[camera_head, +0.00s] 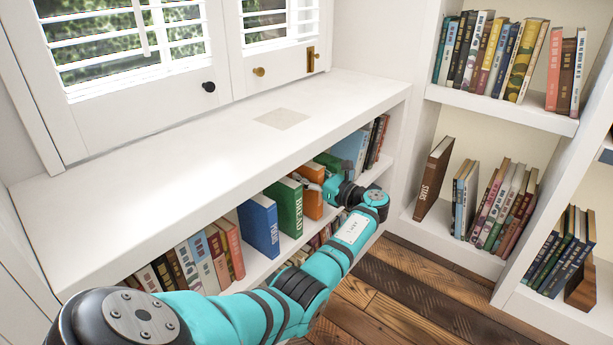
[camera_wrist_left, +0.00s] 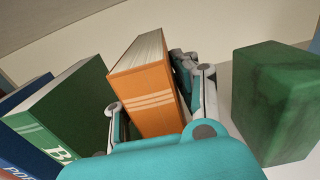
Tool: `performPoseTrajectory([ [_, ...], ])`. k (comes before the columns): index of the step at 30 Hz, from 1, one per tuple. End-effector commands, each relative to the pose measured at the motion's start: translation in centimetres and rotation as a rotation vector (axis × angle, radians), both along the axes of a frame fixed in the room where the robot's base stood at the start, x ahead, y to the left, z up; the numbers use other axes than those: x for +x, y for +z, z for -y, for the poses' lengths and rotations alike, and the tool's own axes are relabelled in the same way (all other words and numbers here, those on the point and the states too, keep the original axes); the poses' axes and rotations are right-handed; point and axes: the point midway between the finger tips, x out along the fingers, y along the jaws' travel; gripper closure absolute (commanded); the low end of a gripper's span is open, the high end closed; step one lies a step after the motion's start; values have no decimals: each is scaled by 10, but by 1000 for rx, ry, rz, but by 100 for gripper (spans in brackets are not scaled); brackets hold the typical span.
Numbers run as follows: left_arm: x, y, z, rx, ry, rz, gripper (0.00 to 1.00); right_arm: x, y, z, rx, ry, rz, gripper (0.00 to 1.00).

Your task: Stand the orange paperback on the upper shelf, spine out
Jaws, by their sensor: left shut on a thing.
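The orange paperback (camera_head: 311,203) is upright at the upper shelf (camera_head: 260,268) of the low bookcase below the window. It also shows in the left wrist view (camera_wrist_left: 149,98), its white-striped orange spine facing out toward my wrist and its pages at the top. My left gripper (camera_head: 321,186) is shut on it, with one finger on each side in the left wrist view. The arm covers part of the shelf front, and I cannot tell whether the book's bottom edge touches the board. My right gripper is not in view.
A green book (camera_head: 287,208) and a blue book (camera_head: 259,226) stand left of the paperback. A green block (camera_wrist_left: 274,103) stands to its right, with a gap between. More books fill both shelf ends. The white top (camera_head: 200,165) is bare; tall shelves (camera_head: 500,103) stand at right.

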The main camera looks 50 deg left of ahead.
Motion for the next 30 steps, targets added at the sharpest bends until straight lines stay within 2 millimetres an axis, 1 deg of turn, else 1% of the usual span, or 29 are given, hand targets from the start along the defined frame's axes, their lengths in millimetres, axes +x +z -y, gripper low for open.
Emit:
performPoseTrajectory([
  [11, 0, -3, 0, 2, 1, 2, 100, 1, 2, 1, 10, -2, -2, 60],
  [12, 0, -3, 0, 2, 1, 3, 68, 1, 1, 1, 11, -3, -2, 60],
  [18, 0, -3, 0, 1, 0, 2, 44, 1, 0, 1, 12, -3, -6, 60],
  [26, 0, -5, 1, -1, 0, -1, 44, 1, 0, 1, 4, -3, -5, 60],
  [29, 1, -5, 8, -2, -1, -1, 44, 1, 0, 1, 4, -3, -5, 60],
  [30, 2, -5, 13, -2, -3, -1, 44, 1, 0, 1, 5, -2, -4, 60],
])
